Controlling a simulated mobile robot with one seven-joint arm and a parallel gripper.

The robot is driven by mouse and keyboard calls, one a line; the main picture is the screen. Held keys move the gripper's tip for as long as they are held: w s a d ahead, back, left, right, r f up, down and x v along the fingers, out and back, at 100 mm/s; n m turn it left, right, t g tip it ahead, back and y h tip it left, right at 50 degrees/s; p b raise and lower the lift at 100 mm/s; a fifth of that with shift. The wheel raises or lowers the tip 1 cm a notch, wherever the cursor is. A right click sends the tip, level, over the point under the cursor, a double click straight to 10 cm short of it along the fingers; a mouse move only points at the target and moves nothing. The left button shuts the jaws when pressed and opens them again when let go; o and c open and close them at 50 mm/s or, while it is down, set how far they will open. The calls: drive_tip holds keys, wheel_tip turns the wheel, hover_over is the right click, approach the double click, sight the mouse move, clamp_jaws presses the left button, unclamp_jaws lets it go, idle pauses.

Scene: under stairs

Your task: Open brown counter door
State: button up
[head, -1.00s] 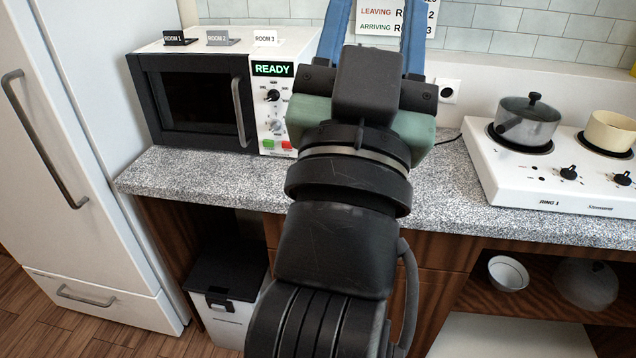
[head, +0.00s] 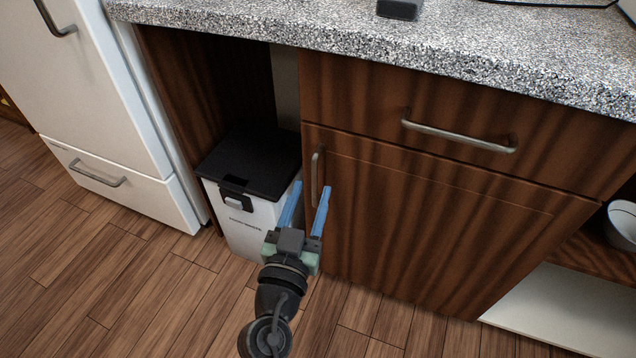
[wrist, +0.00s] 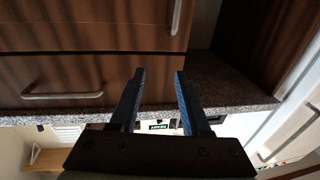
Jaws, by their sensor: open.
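The brown counter door (head: 420,225) is shut below a drawer in the head view. Its upright metal handle (head: 315,178) is near the door's upper left edge. The handle also shows at the top of the wrist view (wrist: 176,16), where the picture is upside down. My gripper (head: 312,187) is open and empty, with its two blue fingers pointing up toward the handle. In the head view the fingertips overlap the handle's lower end, but the wrist view (wrist: 159,72) shows the handle apart from them.
A drawer with a level handle (head: 458,137) is above the door, under the speckled counter (head: 330,40). A white bin with a black lid (head: 250,165) stands close left of the door. A white fridge (head: 95,110) is farther left. Wooden floor (head: 130,290) is clear in front.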

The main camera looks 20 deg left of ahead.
drive_tip(key=y+b, duration=0.1)
approach(314, 172)
drive_tip(key=shift+n+g, duration=0.3)
drive_tip(key=w, duration=0.3)
drive_tip(key=w+a, duration=0.1)
drive_tip(key=w, duration=0.3)
drive_tip(key=w+a, duration=0.1)
drive_tip(key=w, duration=0.2)
drive_tip(key=shift+w+r, duration=0.25)
clamp_jaws()
idle(0.8)
